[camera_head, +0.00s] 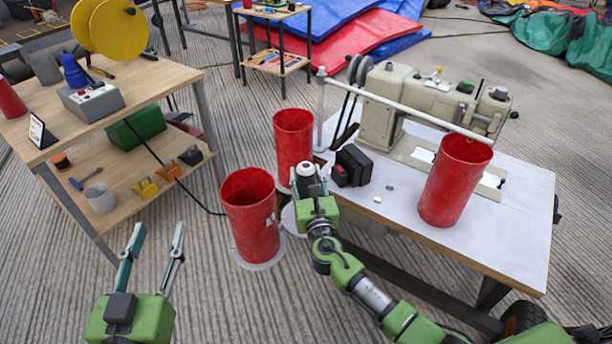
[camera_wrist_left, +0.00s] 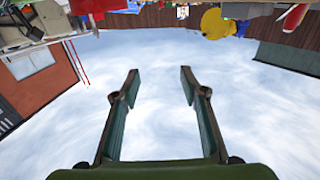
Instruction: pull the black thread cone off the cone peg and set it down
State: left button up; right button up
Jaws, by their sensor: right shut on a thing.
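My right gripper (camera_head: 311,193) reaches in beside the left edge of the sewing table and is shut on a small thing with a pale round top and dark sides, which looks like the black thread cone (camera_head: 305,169). The gripper hides most of it, and I cannot make out a peg under it. My left gripper (camera_head: 151,243) is open and empty over the floor at the lower left. Its two spread fingers also show in the left wrist view (camera_wrist_left: 160,80), with only sky between them.
Red cylinders stand on the floor (camera_head: 250,225), behind my right gripper (camera_head: 293,145) and on the sewing table (camera_head: 455,185). A black box (camera_head: 353,166) and a sewing machine (camera_head: 400,110) stand on that table (camera_head: 520,235). A wooden workbench (camera_head: 150,85) is at left.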

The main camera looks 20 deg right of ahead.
pick_arm(q)
jog(key=s+a+f+g+y+p, duration=0.1)
jog(key=s+f+g, duration=0.1)
jog(key=f, duration=0.3)
jog(key=s+a+f+g+p, duration=0.1)
jog(key=f+g, duration=0.3)
jog(key=f, duration=0.1)
jog(key=shift+s+a+f+y, duration=0.2)
jog(key=shift+s+f+y, duration=0.2)
dwell(2.5)
dwell(0.4)
